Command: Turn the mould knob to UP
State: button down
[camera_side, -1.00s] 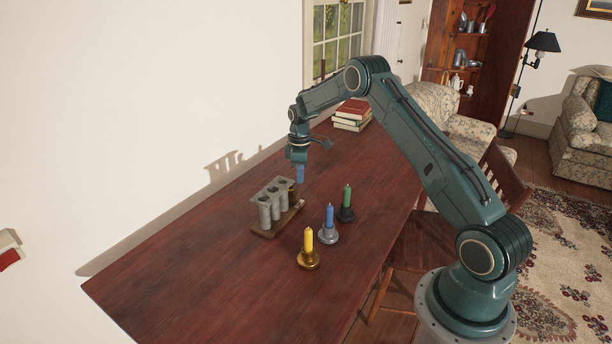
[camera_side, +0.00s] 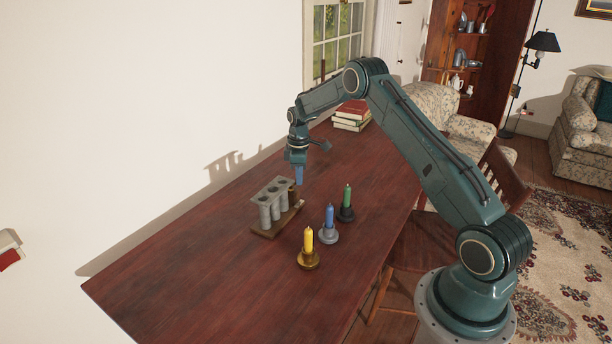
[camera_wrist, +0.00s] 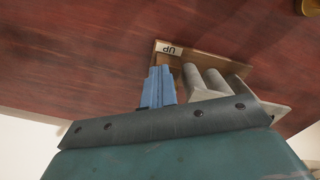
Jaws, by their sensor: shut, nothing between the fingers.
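The candle mould (camera_side: 266,208) is a row of grey metal tubes on a wooden base (camera_side: 262,233); it also shows in the wrist view (camera_wrist: 212,82). A small brass-brown part (camera_side: 292,190), apparently the knob, sits at its far right end. A white label reading UP (camera_wrist: 170,50) is on the base's end, upside down in the wrist view. My gripper (camera_side: 299,183) has blue fingers, shut and empty, pointing down close beside that end. In the wrist view the fingers (camera_wrist: 160,72) reach close to the label and hide most of the knob. I cannot tell whether they touch it or which way it points.
A yellow candle (camera_side: 308,241), a blue candle (camera_side: 329,217) and a green candle (camera_side: 347,197) stand in holders right of the mould. A stack of books (camera_side: 352,115) lies at the table's far end. The near part of the table (camera_side: 210,285) is clear.

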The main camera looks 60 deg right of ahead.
jog(key=shift+w+a, duration=0.3)
jog(key=shift+w, duration=0.1)
dwell(1.0)
jog(key=shift+a, duration=0.1)
dwell(0.4)
jog(key=shift+s, duration=0.15)
jog(key=shift+s+d, duration=0.2)
jog(key=shift+s, duration=0.1)
dwell(0.3)
jog(key=shift+r, duration=3)
jog(key=shift+a+r+m, duration=0.15)
jog(key=shift+a+m, duration=0.05)
jog(key=shift+m, duration=0.8)
jog(key=shift+a+r+m, duration=0.2)
jog(key=shift+m, duration=0.8)
jog(key=shift+a+r+m, duration=0.15)
jog(key=shift+a+m, duration=0.05)
jog(key=shift+m, duration=0.8)
